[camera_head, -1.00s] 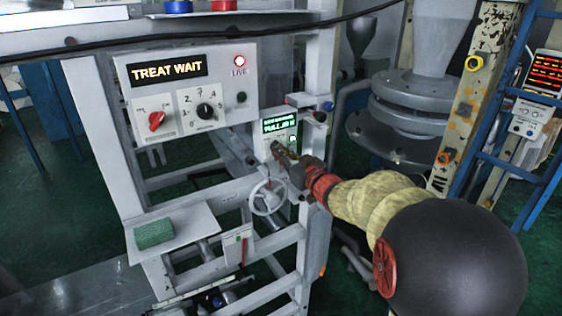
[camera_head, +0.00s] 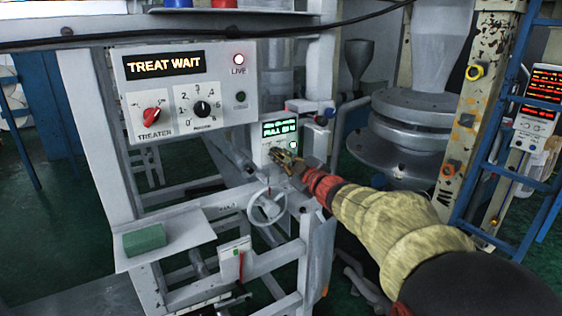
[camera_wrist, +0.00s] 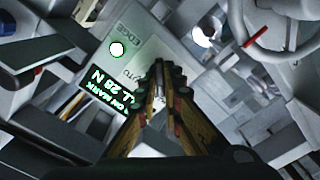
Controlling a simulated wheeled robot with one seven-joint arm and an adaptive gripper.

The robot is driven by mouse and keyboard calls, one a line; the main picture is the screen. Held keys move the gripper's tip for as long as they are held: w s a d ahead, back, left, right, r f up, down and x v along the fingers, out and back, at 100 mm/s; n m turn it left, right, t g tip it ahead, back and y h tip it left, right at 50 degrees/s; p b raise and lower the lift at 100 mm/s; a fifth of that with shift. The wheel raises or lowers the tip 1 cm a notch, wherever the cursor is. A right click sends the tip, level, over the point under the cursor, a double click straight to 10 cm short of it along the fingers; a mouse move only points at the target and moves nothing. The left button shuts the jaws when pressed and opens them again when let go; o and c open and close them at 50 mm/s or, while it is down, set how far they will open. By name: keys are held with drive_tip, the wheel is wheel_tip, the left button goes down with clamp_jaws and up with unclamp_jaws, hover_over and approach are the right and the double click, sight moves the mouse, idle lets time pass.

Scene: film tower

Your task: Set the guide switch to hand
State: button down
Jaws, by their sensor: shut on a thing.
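The guide box is a pale box with a green display (camera_head: 280,128) on its upper face, right of centre in the head view. In the wrist view its face (camera_wrist: 150,42) carries the word EDGE, a partly covered label ending in UTO, a white-lit round lamp (camera_wrist: 116,49) and the display (camera_wrist: 107,92). My gripper (camera_head: 284,158) is at the box front, below the display. In the wrist view its fingertips (camera_wrist: 158,72) are close together over the face, beside the UTO label, shut on what seems to be the guide switch. The fingers hide the switch and its setting.
A handwheel (camera_head: 267,206) stands just below my gripper; its red-marked rim (camera_wrist: 257,37) shows in the wrist view. The TREAT WAIT panel (camera_head: 222,87) with knobs is at left. A green block (camera_head: 145,239) lies on a shelf. A blue ladder (camera_head: 480,170) stands at right.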

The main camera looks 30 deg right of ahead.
idle(0.5)
drive_tip(key=c, duration=1.9)
unclamp_jaws()
drive_tip(key=shift+s, duration=0.1)
drive_tip(key=s, duration=1.1)
drive_tip(key=shift+s, duration=0.4)
